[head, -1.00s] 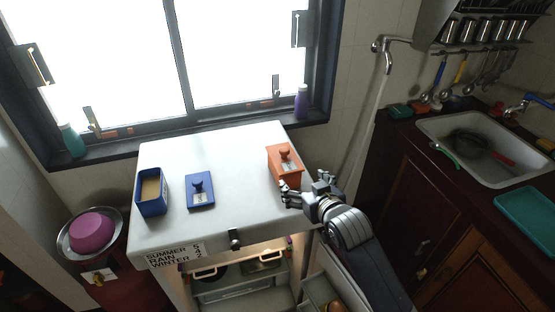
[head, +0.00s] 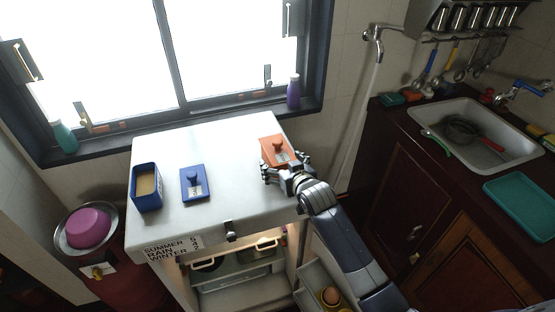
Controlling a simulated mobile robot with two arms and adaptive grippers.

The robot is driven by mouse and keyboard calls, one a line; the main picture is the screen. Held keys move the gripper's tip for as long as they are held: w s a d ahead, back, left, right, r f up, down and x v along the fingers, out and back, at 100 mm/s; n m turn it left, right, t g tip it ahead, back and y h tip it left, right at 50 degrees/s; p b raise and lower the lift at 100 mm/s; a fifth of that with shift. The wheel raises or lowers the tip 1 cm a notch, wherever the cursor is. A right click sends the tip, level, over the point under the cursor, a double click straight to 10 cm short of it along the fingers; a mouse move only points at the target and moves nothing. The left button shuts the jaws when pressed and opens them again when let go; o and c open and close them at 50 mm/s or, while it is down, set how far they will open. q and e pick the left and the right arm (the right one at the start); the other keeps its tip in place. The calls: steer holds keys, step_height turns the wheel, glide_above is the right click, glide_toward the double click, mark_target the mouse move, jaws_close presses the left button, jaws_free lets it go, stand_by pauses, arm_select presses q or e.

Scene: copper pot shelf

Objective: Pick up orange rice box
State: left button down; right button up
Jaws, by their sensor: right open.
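The orange rice box (head: 271,147) stands on the right side of the white fridge top, with an orange knobbed lid. My right gripper (head: 279,171) is open at the box's near side, its fingers spread on either side of the near part. The gripper hides the box's lower near part. I cannot tell whether the fingers touch it. My left gripper is not in view.
A blue box (head: 147,200) without its lid and a blue lid (head: 197,188) lie left on the white fridge top (head: 220,150). The fridge door is open below. A window sill with a purple bottle (head: 293,92) is behind.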

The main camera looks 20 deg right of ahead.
steer(key=shift+x, duration=1.25)
steer(key=c, duration=1.3)
steer(key=shift+r, duration=0.1)
